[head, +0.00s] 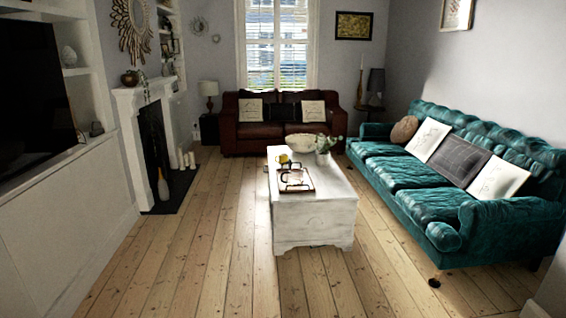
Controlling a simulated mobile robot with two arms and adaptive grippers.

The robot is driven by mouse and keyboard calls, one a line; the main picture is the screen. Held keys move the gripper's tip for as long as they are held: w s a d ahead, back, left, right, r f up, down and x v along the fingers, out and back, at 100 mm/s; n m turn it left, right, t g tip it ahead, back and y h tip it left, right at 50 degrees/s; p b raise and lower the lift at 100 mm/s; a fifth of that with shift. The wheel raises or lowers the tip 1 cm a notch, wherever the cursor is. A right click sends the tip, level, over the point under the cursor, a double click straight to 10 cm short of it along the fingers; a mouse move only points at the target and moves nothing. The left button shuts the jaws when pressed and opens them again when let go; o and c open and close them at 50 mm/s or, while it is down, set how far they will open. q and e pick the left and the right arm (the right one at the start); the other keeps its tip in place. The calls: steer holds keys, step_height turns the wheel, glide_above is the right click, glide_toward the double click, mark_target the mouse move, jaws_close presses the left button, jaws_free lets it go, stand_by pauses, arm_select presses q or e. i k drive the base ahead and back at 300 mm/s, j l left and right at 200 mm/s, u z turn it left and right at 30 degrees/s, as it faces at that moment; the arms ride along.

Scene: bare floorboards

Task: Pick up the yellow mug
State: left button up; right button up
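A small yellow object (283,159), which looks like the yellow mug, is on the far part of the white chest-like coffee table (316,220). It is too small to make out its handle. A dark-edged tray (304,190) lies nearer on the same table, with small items on it. A pale bowl (301,143) and a green plant in a pot (322,157) stand behind and to the right of the yellow object. Neither of my grippers is in view.
A teal sofa (420,205) with cushions stands close along the table's right side. A dark red sofa (250,138) is behind the table. A fireplace (150,150) and candles (186,160) are on the left. Bare floorboards (205,250) lie open in front and left of the table.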

mark_target(283, 157)
steer(key=u, duration=0.2)
steer(key=i+u, duration=0.15)
steer(key=i, duration=1.7)
steer(key=i+u, duration=0.1)
steer(key=i, duration=0.4)
steer(key=i+l+u, duration=0.1)
steer(key=i, duration=0.4)
steer(key=i+l, duration=0.1)
steer(key=i, duration=0.4)
steer(key=i+l+u, duration=0.15)
steer(key=i, duration=0.35)
steer(key=i+l+u, duration=0.1)
steer(key=i, duration=0.35)
steer(key=i+z, duration=0.2)
steer(key=i, duration=0.25)
steer(key=i+j+z, duration=0.15)
steer(key=i, duration=0.35)
steer(key=i+z, duration=0.2)
steer(key=i, duration=0.25)
steer(key=i+j+z, duration=0.15)
steer(key=i, duration=0.3)
steer(key=i+z, duration=0.45)
steer(key=i+j+z, duration=0.25)
steer(key=i+z, duration=0.15)
steer(key=i, duration=0.2)
